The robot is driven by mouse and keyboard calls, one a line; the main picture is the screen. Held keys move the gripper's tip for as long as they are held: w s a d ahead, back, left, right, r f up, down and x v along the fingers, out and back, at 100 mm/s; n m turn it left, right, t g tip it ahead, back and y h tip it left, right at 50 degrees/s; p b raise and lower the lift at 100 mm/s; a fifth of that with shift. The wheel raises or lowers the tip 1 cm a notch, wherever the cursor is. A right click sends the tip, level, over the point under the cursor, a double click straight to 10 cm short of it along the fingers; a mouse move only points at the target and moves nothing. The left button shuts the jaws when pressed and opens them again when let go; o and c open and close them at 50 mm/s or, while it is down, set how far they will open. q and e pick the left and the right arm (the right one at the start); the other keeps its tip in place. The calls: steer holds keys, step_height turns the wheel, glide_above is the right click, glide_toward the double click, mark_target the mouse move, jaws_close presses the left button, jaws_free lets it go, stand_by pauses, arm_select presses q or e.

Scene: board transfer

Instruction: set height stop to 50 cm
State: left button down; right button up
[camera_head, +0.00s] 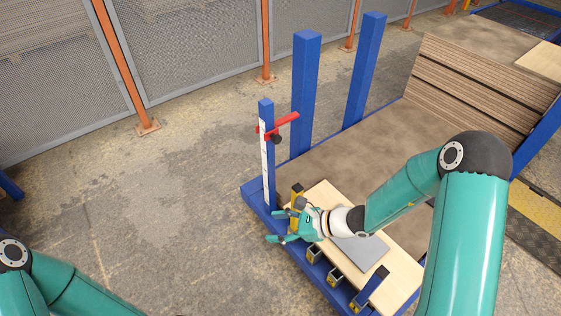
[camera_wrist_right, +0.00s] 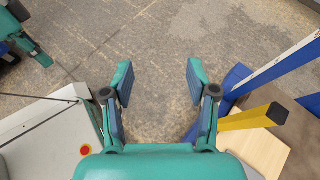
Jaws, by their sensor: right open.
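The height stop is a red arm (camera_head: 283,123) with a dark knob (camera_head: 276,139), near the top of a blue post with a white scale strip (camera_head: 265,160). The scale's marks are too small to read. My right gripper (camera_head: 276,226) is open and empty, low down beside the post's foot and apart from the stop. In the right wrist view its two fingers (camera_wrist_right: 160,82) stand apart with only floor between them. The post (camera_wrist_right: 283,68) shows there at the right; the stop does not. Part of my left gripper (camera_wrist_right: 35,50) shows at that view's upper left, its jaws unclear.
A pale board (camera_head: 395,285) lies on the blue-framed platform under my right arm. Short yellow-and-blue stubs (camera_head: 371,287) line its front edge. Two tall blue posts (camera_head: 305,90) stand behind the scale post. A board stack (camera_head: 470,85) is at the right.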

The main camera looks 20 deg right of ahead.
steer(key=w+d+m+t+h+b, duration=0.1)
steer(key=w+d+m+t+b, duration=0.3)
steer(key=w+d+m+t, duration=0.25)
steer(key=m+t+h+b, duration=0.2)
steer(key=t+h+b, duration=0.1)
steer(key=t, duration=0.1)
glide_toward(279, 139)
steer(key=b+x, duration=0.1)
steer(key=x, duration=1)
steer(key=shift+f, duration=0.15)
arm_select(q)
step_height(279, 139, down, 11)
steer(key=shift+f, duration=0.2)
steer(key=shift+s, duration=0.1)
arm_select(e)
jaws_close()
